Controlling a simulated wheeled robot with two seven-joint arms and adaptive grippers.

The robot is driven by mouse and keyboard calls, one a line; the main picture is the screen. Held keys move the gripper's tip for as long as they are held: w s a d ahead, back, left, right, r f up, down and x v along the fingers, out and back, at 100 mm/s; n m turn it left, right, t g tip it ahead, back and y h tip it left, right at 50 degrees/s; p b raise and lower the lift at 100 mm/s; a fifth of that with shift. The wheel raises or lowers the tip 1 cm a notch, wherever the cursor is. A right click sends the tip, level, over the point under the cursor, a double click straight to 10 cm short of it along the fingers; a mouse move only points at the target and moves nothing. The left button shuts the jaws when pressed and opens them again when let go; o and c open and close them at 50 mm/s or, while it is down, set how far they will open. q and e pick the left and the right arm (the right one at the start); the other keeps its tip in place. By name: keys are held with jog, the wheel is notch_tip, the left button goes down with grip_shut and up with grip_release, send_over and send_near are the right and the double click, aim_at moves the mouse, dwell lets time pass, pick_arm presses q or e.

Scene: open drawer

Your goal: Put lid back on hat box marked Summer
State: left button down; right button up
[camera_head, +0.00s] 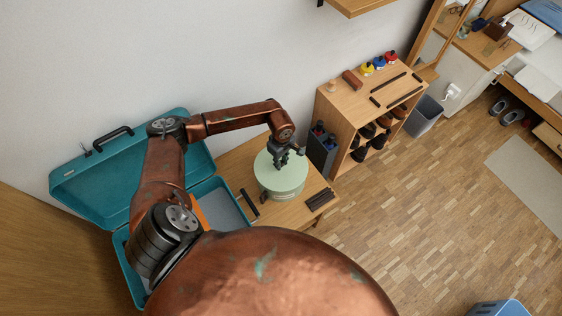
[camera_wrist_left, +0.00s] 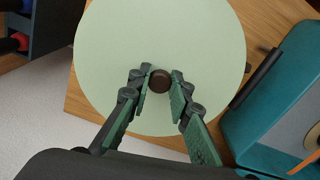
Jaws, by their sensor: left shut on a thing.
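The round pale green lid (camera_head: 280,175) is over a round banded box (camera_head: 281,196) on the small wooden table. I cannot tell whether the lid rests on the box or is held just above it. The lid fills much of the left wrist view (camera_wrist_left: 120,45), with a dark brown knob (camera_wrist_left: 160,81) at its middle. My left gripper (camera_head: 283,164) is shut on this knob, a finger on each side, pointing down. No Summer marking can be read; most of the box is hidden under the lid. My right gripper is not in view.
An open teal suitcase (camera_head: 90,190) stands left of the box. Dark strips (camera_head: 319,199) lie on the table (camera_head: 233,160) at right, and a black bar (camera_head: 250,203) at left. A wooden shelf unit (camera_head: 345,103) with shoes stands behind right. Open floor lies at right.

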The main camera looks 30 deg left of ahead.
pick_arm(q)
jog(key=c, duration=1.7)
grip_release()
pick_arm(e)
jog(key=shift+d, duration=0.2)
pick_arm(q)
jog(key=shift+o, duration=0.6)
jog(key=o, duration=0.4)
jog(key=shift+c, duration=0.2)
jog(key=shift+r+p, duration=1.75)
jog(key=shift+r, duration=1.7)
jog(key=shift+s, duration=0.1)
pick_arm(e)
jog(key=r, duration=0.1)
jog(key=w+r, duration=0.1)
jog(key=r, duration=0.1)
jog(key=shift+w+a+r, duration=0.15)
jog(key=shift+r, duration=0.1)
pick_arm(q)
jog(key=shift+c, duration=0.5)
grip_shut()
